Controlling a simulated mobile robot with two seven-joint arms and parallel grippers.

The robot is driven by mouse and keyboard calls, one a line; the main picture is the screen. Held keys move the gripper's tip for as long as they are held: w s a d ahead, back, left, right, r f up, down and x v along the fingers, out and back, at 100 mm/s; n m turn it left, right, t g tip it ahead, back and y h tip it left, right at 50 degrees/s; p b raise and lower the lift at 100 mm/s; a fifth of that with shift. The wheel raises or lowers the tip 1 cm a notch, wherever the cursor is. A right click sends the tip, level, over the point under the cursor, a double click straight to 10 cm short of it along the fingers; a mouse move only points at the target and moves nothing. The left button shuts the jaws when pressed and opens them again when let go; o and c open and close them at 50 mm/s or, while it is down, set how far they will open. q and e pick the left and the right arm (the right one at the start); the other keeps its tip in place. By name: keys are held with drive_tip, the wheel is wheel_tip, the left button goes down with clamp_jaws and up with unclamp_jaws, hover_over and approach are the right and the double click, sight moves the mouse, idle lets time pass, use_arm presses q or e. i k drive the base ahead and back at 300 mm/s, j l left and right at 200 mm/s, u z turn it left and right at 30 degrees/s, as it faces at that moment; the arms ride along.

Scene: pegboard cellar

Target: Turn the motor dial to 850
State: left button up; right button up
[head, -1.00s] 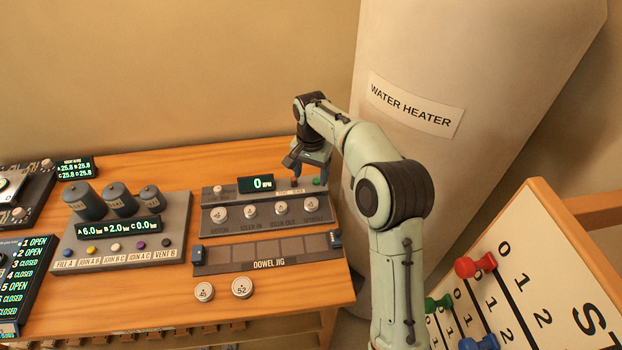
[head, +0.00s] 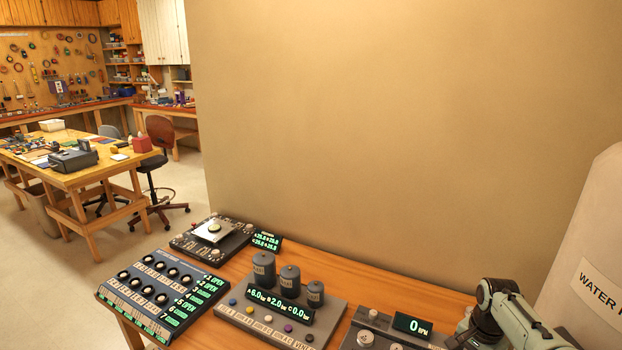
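The grey panel (head: 383,327) with a display (head: 412,325) reading 0 RPM is at the bottom edge of the head view, partly cut off. A small pale knob (head: 372,314) sits at its back left. A larger pale dial (head: 366,337) is at its left end, and another dial (head: 395,347) is cut by the edge. The dial labels are out of view or unreadable. My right arm comes in at the bottom right, and its gripper (head: 463,335) is over the panel's right side, small and partly cut off. I cannot tell whether its fingers are open. My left gripper is not in view.
A panel with three grey cylinders (head: 290,282) stands left of the RPM panel. A valve panel (head: 165,290) and a scale-like device (head: 212,233) are further left. The water heater (head: 590,260) stands at right. A wooden worktable (head: 75,175) and chair (head: 160,150) are far left.

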sight(372, 316)
drive_tip(key=k+j, duration=0.95)
drive_tip(key=j, duration=0.25)
